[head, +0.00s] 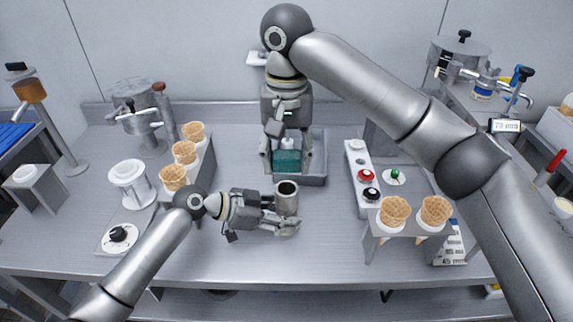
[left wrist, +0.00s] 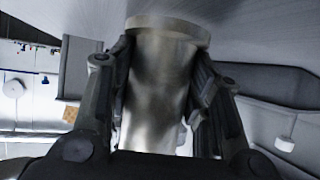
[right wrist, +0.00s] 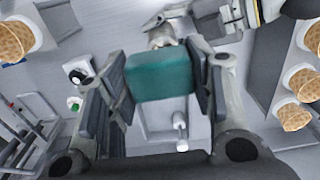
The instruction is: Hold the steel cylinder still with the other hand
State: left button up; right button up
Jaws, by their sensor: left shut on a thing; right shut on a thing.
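The steel cylinder (head: 287,197) stands upright at the middle of the bench in the head view. My left gripper (head: 285,213) is shut on it from the left side. In the left wrist view the cylinder (left wrist: 160,90) fills the space between both fingers. My right gripper (head: 287,160) points down over a grey tray behind the cylinder. It is shut on a teal block (head: 287,162). In the right wrist view the teal block (right wrist: 160,75) sits between the finger pads. Whether the block touches the tray floor I cannot tell.
The grey tray (head: 316,180) holds a small white-topped item beside the block. Several waffle cones stand in racks at left (head: 206,170) and right (head: 412,222). A button panel (head: 361,180) is right of the tray. Bare bench lies in front of the cylinder.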

aim_at(287, 197)
pick_arm(q)
jog(key=shift+s+f, duration=0.1)
jog(key=shift+f, duration=0.2)
pick_arm(e)
jog(key=shift+f, duration=0.2)
jog(key=shift+f, duration=3.4)
jog(key=shift+w+f, duration=0.45)
jog(key=shift+f, duration=0.2)
jog(key=shift+c, duration=0.4)
jog(key=shift+w, duration=1.9)
jog(key=shift+s, duration=2.3)
jog(key=shift+w, duration=2.25)
jog(key=shift+s, duration=2.45)
jog(key=shift+w+r, duration=0.1)
jog(key=shift+r, duration=4.05)
